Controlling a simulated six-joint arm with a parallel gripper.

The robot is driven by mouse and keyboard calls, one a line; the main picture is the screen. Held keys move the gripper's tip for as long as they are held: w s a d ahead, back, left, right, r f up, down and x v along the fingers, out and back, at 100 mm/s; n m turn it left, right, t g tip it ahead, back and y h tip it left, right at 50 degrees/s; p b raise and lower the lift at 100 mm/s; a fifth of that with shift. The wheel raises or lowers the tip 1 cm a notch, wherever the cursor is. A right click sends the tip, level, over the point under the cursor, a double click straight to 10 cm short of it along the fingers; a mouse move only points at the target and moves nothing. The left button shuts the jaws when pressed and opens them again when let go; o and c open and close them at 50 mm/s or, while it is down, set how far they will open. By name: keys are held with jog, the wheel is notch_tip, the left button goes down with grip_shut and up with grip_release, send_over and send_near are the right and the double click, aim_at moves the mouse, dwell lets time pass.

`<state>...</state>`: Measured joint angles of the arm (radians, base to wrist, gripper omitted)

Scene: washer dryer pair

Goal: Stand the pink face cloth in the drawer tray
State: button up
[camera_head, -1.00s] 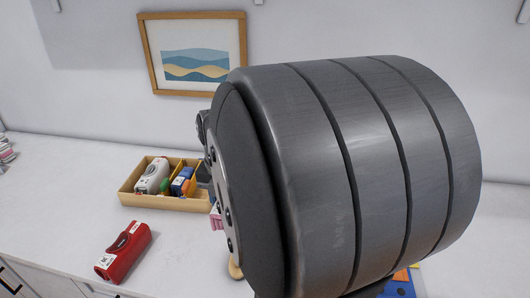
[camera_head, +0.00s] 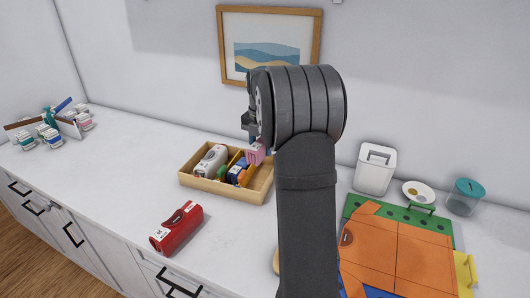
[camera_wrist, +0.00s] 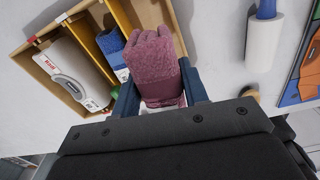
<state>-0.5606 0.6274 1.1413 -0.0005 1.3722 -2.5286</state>
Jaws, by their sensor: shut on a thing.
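The pink face cloth (camera_wrist: 153,62) is folded and held between the two fingers of my gripper (camera_wrist: 158,84), which is shut on it. In the head view the cloth (camera_head: 257,152) shows below my gripper, at the right end of the wooden drawer tray (camera_head: 222,191), and appears to be above it. The tray has dividers. A white device (camera_head: 211,161) lies in its left part and a blue folded item (camera_head: 237,171) in the middle. The right compartment looks bare in the wrist view. The cloth and my gripper hide part of it.
A red device (camera_head: 177,228) lies on the counter before the tray. A white roller (camera_wrist: 264,38) shows in the wrist view. Several jars stand far left.

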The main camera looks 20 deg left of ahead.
jog(key=shift+w+a+f, duration=0.15)
jog(key=shift+w, duration=0.05)
jog(key=shift+f, duration=3.15)
jog(key=o, duration=1.1)
jog(key=shift+c, duration=0.2)
jog(key=shift+r, duration=3.55)
